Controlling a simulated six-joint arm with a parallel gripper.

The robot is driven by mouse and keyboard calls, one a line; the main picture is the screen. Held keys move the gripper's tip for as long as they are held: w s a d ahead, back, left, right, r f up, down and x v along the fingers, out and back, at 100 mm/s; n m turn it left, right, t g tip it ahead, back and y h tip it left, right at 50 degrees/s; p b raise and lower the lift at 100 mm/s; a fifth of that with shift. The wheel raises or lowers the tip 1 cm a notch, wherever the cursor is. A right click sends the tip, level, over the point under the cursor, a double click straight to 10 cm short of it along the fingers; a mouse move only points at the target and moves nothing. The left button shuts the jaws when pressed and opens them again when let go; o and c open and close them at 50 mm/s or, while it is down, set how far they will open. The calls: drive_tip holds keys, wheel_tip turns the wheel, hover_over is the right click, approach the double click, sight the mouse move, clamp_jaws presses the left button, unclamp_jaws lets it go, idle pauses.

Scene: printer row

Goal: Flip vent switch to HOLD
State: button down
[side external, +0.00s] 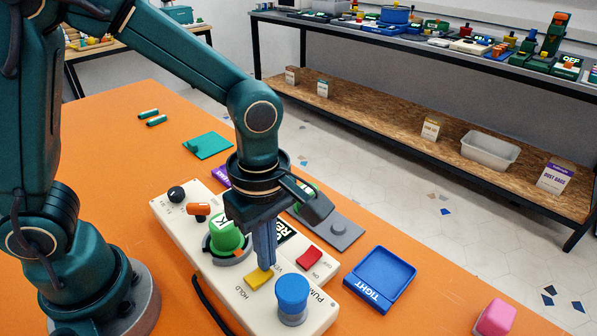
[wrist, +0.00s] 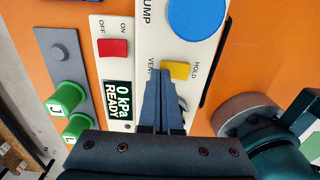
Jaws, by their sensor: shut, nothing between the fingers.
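The vent switch is a yellow rocker (side external: 259,278) on the cream pump panel (side external: 327,314), with HOLD printed on one side and a partly hidden VENT label on the other. It also shows in the wrist view as a yellow rocker (wrist: 180,70). My gripper (side external: 265,267) is shut and empty, pointing down with its tips at the edge of the rocker on the VENT side. In the wrist view the fingertips (wrist: 160,74) overlap the switch's near left edge. I cannot tell whether they touch it, or which way the rocker is tilted.
A blue knob (side external: 292,291), a red ON/OFF switch (side external: 309,257) and a green knob (side external: 227,236) stand close around my gripper on the panel. A display (wrist: 117,101) reads 0 kPa READY. A blue tray (side external: 379,277) and pink block (side external: 496,317) lie to the right.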

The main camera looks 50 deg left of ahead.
idle(0.4)
drive_tip(key=shift+s+r, duration=0.25)
drive_tip(key=shift+s, duration=0.45)
wheel_tip(320, 180, up, 14)
drive_tip(key=w, duration=0.2)
drive_tip(key=shift+w, duration=0.25)
drive_tip(key=shift+f, duration=0.1)
idle(0.3)
